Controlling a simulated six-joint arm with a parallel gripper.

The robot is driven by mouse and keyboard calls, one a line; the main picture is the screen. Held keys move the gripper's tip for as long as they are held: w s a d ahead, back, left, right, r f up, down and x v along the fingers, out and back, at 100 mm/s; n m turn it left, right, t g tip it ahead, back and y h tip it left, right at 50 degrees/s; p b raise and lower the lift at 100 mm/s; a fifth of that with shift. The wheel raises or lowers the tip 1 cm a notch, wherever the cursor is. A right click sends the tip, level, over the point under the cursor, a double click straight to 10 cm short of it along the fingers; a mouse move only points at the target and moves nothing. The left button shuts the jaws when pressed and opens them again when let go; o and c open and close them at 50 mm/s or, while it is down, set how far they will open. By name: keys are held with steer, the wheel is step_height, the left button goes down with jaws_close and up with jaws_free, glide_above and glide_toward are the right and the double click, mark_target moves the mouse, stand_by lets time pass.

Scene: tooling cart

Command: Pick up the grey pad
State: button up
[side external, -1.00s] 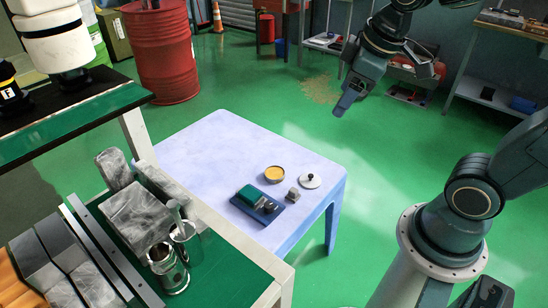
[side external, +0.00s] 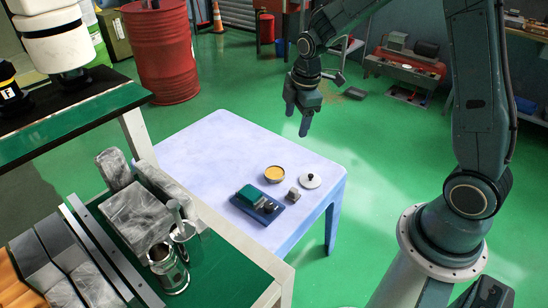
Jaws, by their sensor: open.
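A small grey block-like piece, the likely grey pad (side external: 292,195), sits on the pale lavender table (side external: 215,150) near its right front side. It lies just right of a blue tray (side external: 243,206) that holds a green block (side external: 249,195) and small dark grey pieces (side external: 268,206). My gripper (side external: 297,122) is open and empty, fingers pointing down. It hangs in the air and appears above and beyond the pad in the picture, well apart from it. Its exact height over the table cannot be told.
A round container with yellow contents (side external: 275,174) and a white lid with a black knob (side external: 311,181) stand close to the pad. The table's left part is clear. A green-topped cart (side external: 225,270) with metal cups and grey blocks fills the lower left.

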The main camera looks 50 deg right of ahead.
step_height(320, 180, down, 9)
steer(key=w+d+n, duration=0.2)
steer(key=w+n, duration=0.1)
steer(key=n+g, duration=0.2)
steer(key=n, duration=0.1)
glide_above(293, 190)
step_height(293, 190, down, 11)
steer(key=shift+d, duration=0.2)
steer(key=shift+f, duration=0.15)
steer(key=shift+f, duration=4.2)
steer(key=shift+f, duration=0.1)
steer(key=shift+a+f, duration=0.15)
steer(key=shift+f, duration=1.1)
steer(key=shift+a+f, duration=0.1)
steer(key=shift+f, duration=1.15)
steer(key=c, duration=1.1)
